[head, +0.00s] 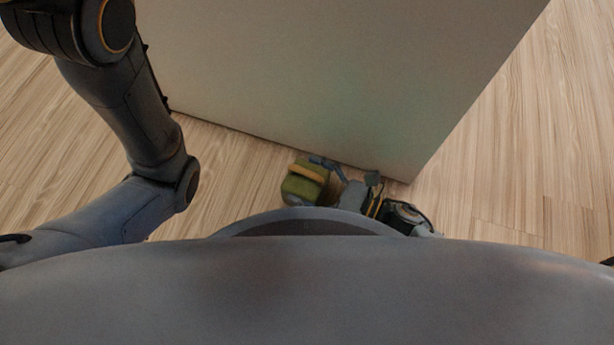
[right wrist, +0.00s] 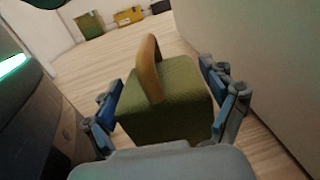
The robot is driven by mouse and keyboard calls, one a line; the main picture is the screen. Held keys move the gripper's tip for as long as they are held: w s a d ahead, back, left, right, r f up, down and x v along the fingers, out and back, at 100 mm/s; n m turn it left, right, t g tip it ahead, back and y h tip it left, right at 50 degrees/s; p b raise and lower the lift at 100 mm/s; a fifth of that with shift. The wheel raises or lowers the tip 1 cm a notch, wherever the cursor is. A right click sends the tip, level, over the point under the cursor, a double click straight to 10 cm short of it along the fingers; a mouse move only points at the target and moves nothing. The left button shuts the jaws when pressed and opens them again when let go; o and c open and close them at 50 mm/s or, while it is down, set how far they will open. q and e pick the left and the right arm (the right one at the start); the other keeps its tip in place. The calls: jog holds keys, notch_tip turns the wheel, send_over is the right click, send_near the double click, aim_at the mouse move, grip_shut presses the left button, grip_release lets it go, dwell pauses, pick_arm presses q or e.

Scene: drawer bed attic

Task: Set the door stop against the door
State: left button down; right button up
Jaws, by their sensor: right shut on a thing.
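The door stop (head: 302,184) is a green block with an orange-yellow strap handle on top. It is upright in the head view, close to the lower edge of the large pale door panel (head: 330,80). My right gripper (head: 312,178) is shut on it. In the right wrist view the door stop (right wrist: 165,112) sits between the two blue-padded fingers, and the door (right wrist: 275,60) rises along the right side. I cannot tell whether the door stop touches the door or rests on the floor. My left arm shows at the left of the head view, but its gripper does not.
The light wooden floor (head: 530,150) is clear to the right of the door and also at its left. In the right wrist view, a green block (right wrist: 90,25) and a yellow one (right wrist: 129,16) stand far off by a pale wall, with a dark object beside them.

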aim_at(307, 171)
jog(key=shift+f, duration=0.4)
dwell(0.7)
jog(key=o, duration=1.7)
jog(key=shift+f, duration=0.3)
notch_tip(307, 171, up, 10)
jog(key=shift+r, duration=0.25)
